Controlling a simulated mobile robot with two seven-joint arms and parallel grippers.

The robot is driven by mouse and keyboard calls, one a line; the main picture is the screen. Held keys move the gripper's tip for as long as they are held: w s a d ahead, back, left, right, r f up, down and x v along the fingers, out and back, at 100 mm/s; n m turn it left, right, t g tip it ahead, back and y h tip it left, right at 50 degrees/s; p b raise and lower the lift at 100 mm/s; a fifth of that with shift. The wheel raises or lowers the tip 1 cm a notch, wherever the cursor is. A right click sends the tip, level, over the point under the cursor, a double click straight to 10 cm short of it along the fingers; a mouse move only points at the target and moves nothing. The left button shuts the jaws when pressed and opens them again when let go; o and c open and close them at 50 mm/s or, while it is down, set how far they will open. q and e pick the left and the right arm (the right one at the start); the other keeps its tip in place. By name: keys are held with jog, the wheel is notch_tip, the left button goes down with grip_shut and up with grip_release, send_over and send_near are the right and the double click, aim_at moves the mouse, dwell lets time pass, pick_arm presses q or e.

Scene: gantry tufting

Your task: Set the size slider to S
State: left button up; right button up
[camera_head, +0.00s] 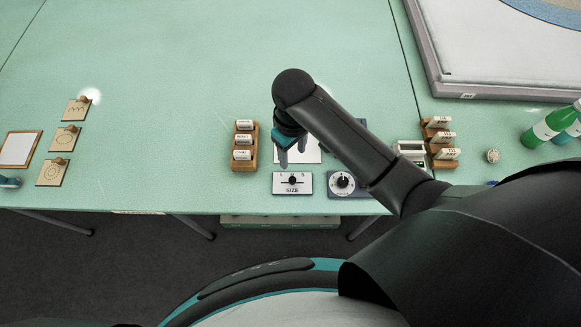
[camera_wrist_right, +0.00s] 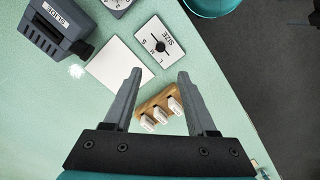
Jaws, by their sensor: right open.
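The size slider (camera_head: 292,184) is a white panel marked SIZE at the table's front edge, with letters above its slot. Its dark knob (camera_head: 292,180) sits around the middle of the slot, between the end letters L and S. The panel also shows in the right wrist view (camera_wrist_right: 168,37), with its knob (camera_wrist_right: 160,46) uncovered. My right gripper (camera_head: 292,156) is open and empty, pointing down above a white sheet just behind the panel. In the right wrist view its fingers (camera_wrist_right: 159,75) are apart, and the panel lies beyond the tips. My left gripper is not seen.
A dial panel (camera_head: 343,183) stands right of the slider. A wooden rack with white blocks (camera_head: 254,160) is to the left. A grey device (camera_wrist_right: 58,26) shows behind the sheet. Another rack (camera_head: 428,133) and green bottles (camera_head: 541,131) are farther right.

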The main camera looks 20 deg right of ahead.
jog(key=b, duration=0.1)
send_over(293, 179)
notch_tip(293, 179, down, 6)
jog(key=shift+s+r, duration=0.1)
jog(key=shift+r, duration=0.1)
notch_tip(293, 179, down, 7)
jog(key=shift+a+r+b, duration=0.1)
jog(key=shift+b, duration=0.8)
jog(key=shift+f, duration=0.75)
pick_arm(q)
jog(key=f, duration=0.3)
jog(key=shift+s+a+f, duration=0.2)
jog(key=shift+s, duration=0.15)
pick_arm(e)
jog(key=shift+c, duration=0.7)
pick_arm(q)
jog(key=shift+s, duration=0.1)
pick_arm(e)
grip_shut()
